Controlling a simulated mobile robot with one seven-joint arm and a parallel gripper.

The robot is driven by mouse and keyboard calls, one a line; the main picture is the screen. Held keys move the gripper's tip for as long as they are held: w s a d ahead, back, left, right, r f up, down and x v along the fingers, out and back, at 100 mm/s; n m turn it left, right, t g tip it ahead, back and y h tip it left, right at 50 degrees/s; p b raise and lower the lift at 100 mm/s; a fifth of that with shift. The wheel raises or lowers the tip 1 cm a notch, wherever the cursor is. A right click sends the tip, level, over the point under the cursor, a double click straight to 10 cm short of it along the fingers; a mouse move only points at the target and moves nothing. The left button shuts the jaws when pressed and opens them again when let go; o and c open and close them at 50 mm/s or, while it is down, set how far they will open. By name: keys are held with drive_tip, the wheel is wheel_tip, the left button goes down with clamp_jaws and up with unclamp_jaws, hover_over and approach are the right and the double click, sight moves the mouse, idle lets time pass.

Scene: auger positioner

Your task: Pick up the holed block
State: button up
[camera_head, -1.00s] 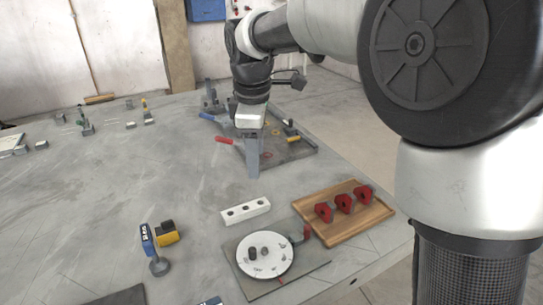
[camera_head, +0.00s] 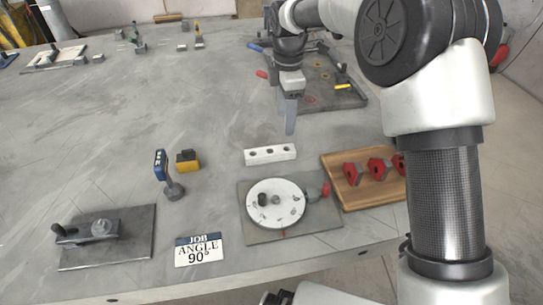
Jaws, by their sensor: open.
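The holed block (camera_head: 270,160) is a white bar with several dark holes along its top. It lies flat on the grey table, behind the round white dial. My gripper (camera_head: 290,128) points down above the table, behind and slightly right of the block, apart from it. Its jaws are open, with nothing seen between them; from this angle the fingers overlap.
Near the block are the dial (camera_head: 275,211) on its grey plate, a wooden tray (camera_head: 352,200) with red pieces, a yellow-and-black block (camera_head: 187,160) and a blue-headed tool (camera_head: 161,168). A card (camera_head: 198,256) reads "JOB ANGLE 90°". The table left of the block is mostly clear.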

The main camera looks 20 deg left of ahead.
drive_tip(key=b, duration=0.1)
hover_over(284, 146)
drive_tip(key=f, duration=0.4)
drive_tip(key=s+f, duration=0.1)
drive_tip(key=f, duration=0.1)
drive_tip(key=shift+d+f, duration=0.2)
drive_tip(key=shift+f, duration=0.1)
wheel_tip(284, 146, down, 5)
drive_tip(key=shift+s+f+b, duration=0.1)
drive_tip(key=shift+f+b, duration=0.05)
drive_tip(key=shift+b, duration=0.75)
clamp_jaws()
drive_tip(key=shift+a+r, duration=0.1)
drive_tip(key=shift+r, duration=0.15)
